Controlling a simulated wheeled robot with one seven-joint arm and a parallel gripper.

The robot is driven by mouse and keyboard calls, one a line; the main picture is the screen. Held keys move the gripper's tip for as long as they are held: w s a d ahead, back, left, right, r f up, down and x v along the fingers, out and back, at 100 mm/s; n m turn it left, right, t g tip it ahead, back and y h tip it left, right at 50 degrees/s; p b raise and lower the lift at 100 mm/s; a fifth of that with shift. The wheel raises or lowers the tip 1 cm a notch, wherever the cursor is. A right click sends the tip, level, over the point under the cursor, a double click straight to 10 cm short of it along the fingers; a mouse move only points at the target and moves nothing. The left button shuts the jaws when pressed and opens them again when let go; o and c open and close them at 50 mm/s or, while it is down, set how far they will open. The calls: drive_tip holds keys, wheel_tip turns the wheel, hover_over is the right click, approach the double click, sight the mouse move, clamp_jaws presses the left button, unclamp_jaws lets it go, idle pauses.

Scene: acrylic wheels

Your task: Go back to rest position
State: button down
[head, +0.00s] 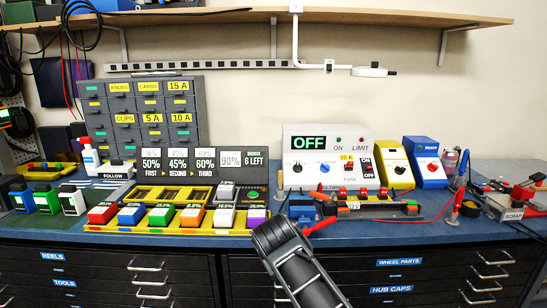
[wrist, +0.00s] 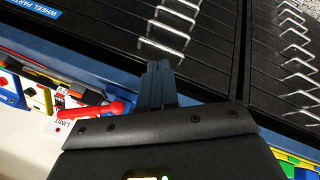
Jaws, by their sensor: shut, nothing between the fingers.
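My gripper (wrist: 158,72) shows in the wrist view as two dark fingers pressed together, with nothing between them. In that view the fingers overlap the blue bench edge and the black drawer fronts, and they touch no object that I can make out. In the head view my dark arm rises from the bottom centre and ends in front of the bench edge, right of the middle. The fingertips cannot be made out clearly there.
The blue bench top (head: 447,209) carries a yellow tray of coloured blocks (head: 162,216), a power supply reading OFF (head: 327,157), a yellow meter (head: 394,165) and a blue meter (head: 425,163). A red-handled probe (wrist: 112,108) lies near my gripper. Black drawers (head: 110,277) with metal handles stand below.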

drive_tip(key=s+f+t+y, duration=0.1)
drive_tip(key=s+f+y, duration=0.2)
drive_tip(key=s+f, duration=1)
drive_tip(key=s+d+f+m+t+y, duration=0.1)
drive_tip(key=s+d, duration=0.1)
drive_tip(key=s, duration=0.7)
drive_tip(key=s+d+f+m+t+y, duration=0.1)
drive_tip(key=s+d+m+t, duration=0.1)
drive_tip(key=s, duration=0.6)
drive_tip(key=s+d+r+m+t+h, duration=0.1)
drive_tip(key=s+d+r, duration=0.3)
drive_tip(key=s, duration=0.4)
drive_tip(key=s+d+r+m+t, duration=0.1)
drive_tip(key=s+d+r, duration=0.3)
drive_tip(key=s, duration=0.4)
drive_tip(key=s+d+r+t+h, duration=0.1)
drive_tip(key=s+d+r, duration=0.1)
drive_tip(key=s+r, duration=0.3)
drive_tip(key=s+d+r+t, duration=0.1)
drive_tip(key=s+d+r, duration=0.2)
drive_tip(key=r, duration=0.7)
drive_tip(key=shift+s+d+t+h, duration=0.15)
drive_tip(key=shift+s+t+h, duration=0.25)
drive_tip(key=shift+s, duration=0.65)
drive_tip(key=c, duration=1.8)
unclamp_jaws()
